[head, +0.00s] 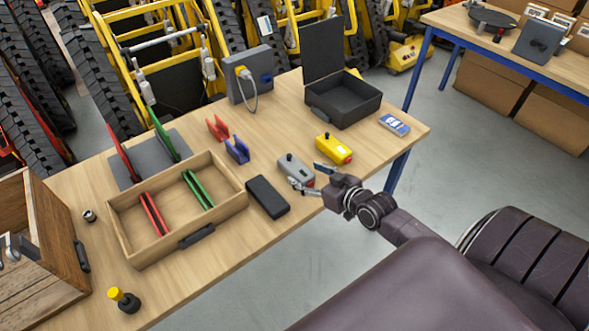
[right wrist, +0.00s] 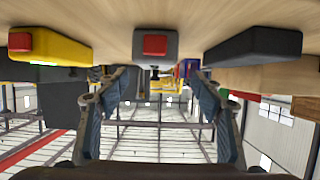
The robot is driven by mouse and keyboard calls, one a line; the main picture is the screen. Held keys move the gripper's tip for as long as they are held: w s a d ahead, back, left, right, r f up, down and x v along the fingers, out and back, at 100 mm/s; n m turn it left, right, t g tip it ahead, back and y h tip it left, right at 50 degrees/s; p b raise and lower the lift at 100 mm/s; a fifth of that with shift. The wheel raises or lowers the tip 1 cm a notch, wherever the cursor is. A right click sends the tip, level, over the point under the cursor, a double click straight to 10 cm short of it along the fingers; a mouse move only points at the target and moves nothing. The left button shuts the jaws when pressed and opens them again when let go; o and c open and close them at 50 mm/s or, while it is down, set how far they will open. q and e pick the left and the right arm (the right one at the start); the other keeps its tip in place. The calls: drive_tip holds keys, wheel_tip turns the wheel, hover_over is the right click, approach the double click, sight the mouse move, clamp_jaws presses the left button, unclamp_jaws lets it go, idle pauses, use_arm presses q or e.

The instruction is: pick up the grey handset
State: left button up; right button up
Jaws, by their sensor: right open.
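The grey handset (head: 294,167) lies on the wooden table near its front edge, with a dark knob on top and a red part at its near end. In the right wrist view the grey handset (right wrist: 155,62) is at top centre, its red end facing me, lined up between the fingers. My right gripper (head: 311,179) is open at the near end of the handset; it also shows in the right wrist view (right wrist: 156,85) with nothing between its fingers. I cannot tell whether a finger touches the handset.
A yellow handset (head: 333,149) lies to the right of the grey one, and a black case (head: 267,197) to its left. A wooden tray (head: 128,216) with red and green dividers stands further left. An open black box (head: 343,101) stands behind.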

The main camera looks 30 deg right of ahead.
sight(295, 165)
drive_tip(key=shift+w+d+f, duration=0.15)
drive_tip(key=shift+w+f, duration=0.1)
drive_tip(key=shift+w, duration=0.55)
drive_tip(key=x, duration=0.3)
drive_tip(key=shift+w+d+f, duration=0.1)
drive_tip(key=shift+w+d, duration=0.05)
drive_tip(key=shift+d, duration=0.05)
drive_tip(key=shift+w, duration=0.2)
drive_tip(key=shift+a, duration=0.1)
drive_tip(key=shift+c, duration=0.3)
drive_tip(key=c, duration=1.2)
use_arm(q)
drive_tip(key=shift+s+d+r, duration=0.1)
drive_tip(key=shift+s+d, duration=0.1)
drive_tip(key=shift+s, duration=0.5)
use_arm(e)
drive_tip(key=shift+c, duration=1)
